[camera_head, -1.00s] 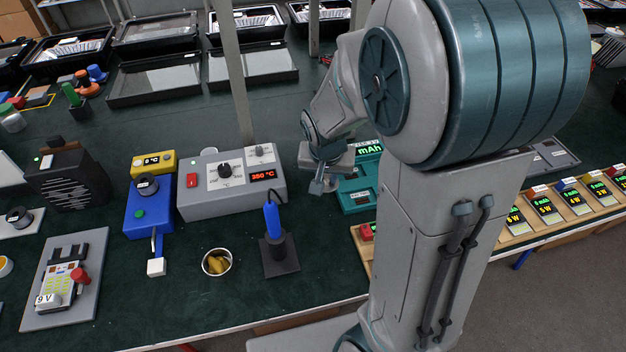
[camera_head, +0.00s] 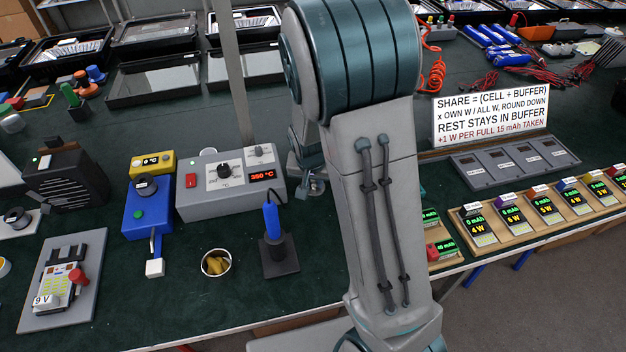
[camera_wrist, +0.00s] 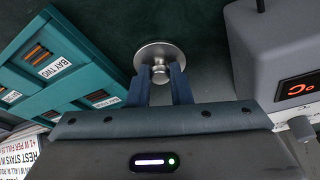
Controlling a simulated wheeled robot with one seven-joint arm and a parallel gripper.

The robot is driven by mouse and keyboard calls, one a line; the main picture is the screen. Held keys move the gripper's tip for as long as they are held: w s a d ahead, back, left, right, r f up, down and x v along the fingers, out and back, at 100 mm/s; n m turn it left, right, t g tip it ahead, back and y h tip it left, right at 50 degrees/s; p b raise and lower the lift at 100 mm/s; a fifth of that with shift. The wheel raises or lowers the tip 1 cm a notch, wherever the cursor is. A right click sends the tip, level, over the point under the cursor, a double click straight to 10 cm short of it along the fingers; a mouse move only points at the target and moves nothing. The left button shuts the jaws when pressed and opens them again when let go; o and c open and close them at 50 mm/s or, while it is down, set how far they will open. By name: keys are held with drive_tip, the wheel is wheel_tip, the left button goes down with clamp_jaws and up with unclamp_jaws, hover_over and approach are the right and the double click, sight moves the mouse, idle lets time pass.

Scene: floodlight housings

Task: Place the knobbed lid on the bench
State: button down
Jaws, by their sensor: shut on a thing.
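The knobbed lid (camera_wrist: 159,52) is a round silvery metal disc with a small knob in its middle, in the wrist view. My gripper (camera_wrist: 160,76) is shut on the lid's knob, one blue-grey finger on each side. The lid is over the dark green bench (camera_wrist: 205,80), between a teal bay unit and a grey control box. I cannot tell whether its underside touches the bench. In the head view my gripper (camera_head: 312,184) is small and partly hidden by my arm, just right of the grey box; the bench (camera_head: 130,300) is bare in front.
The grey soldering station (camera_head: 231,183) reads 350 °C and stands close to my gripper. A blue iron in its stand (camera_head: 279,254) and a round tin (camera_head: 217,262) are in front.

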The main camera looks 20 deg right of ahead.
drive_tip(key=shift+f, duration=0.2)
drive_tip(key=c, duration=1.3)
unclamp_jaws()
drive_tip(key=shift+r, duration=0.1)
drive_tip(key=p+v, duration=0.2)
drive_tip(key=v, duration=1)
drive_tip(key=s+r+n, duration=0.1)
drive_tip(key=s+r, duration=0.1)
drive_tip(key=s, duration=0.3)
drive_tip(key=s+r+n, duration=0.2)
drive_tip(key=s, duration=0.4)
drive_tip(key=s+d+r+n+y, duration=0.1)
drive_tip(key=s+r, duration=0.1)
drive_tip(key=s, duration=0.4)
drive_tip(key=shift+r+n+g, duration=0.25)
drive_tip(key=shift+n+g, duration=0.05)
